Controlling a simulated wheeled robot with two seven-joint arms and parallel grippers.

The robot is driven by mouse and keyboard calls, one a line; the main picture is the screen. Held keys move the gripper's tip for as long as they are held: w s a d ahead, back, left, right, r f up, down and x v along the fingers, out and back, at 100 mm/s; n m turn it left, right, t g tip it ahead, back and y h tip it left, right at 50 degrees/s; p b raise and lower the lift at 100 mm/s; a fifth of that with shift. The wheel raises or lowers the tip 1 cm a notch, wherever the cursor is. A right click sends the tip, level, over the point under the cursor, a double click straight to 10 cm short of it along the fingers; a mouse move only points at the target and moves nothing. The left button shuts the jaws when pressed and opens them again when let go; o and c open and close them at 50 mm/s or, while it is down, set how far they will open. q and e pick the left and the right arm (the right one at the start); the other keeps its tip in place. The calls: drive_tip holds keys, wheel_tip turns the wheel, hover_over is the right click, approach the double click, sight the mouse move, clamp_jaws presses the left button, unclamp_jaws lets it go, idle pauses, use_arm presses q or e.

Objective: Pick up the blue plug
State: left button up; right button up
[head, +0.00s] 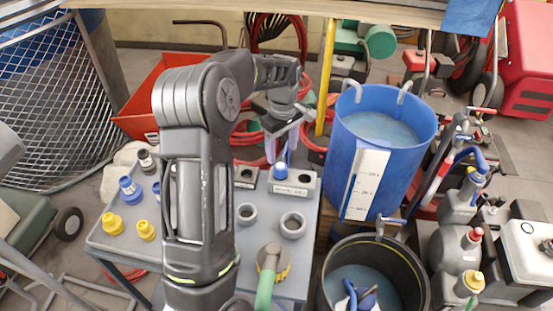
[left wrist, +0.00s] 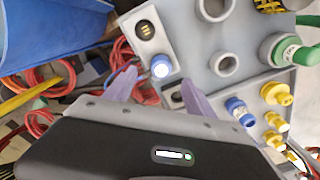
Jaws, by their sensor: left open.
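The blue plug (head: 281,172) sits upright at the left end of a small grey labelled block (head: 292,190) on the grey table. In the left wrist view the plug (left wrist: 160,68) shows its pale top, beside the block's dark hole. My left gripper (head: 281,150) is open, with its pale purple fingers pointing down just above the plug. In the left wrist view its fingers (left wrist: 158,90) lie to either side of the plug's line, apart from it. Whether the fingertips reach down to the plug's height I cannot tell. My right gripper is not in view.
Grey ring sockets (head: 292,225) stand in front of the block. A green hose fitting (head: 268,265) is at the front edge. Yellow (head: 113,223) and blue fittings (head: 130,190) stand at left. A blue bucket (head: 380,140) rises close on the right, with a black bucket (head: 410,255) before it.

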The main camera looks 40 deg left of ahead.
sight(281, 166)
use_arm(q)
drive_tip(key=shift+s+d+r, duration=0.1)
drive_tip(key=shift+r, duration=0.1)
drive_tip(key=shift+f, duration=1.4)
drive_tip(key=shift+f+p, duration=0.55)
drive_tip(key=f, duration=0.2)
drive_tip(key=f+p, duration=0.1)
drive_tip(key=f, duration=0.1)
drive_tip(key=shift+a, duration=0.25)
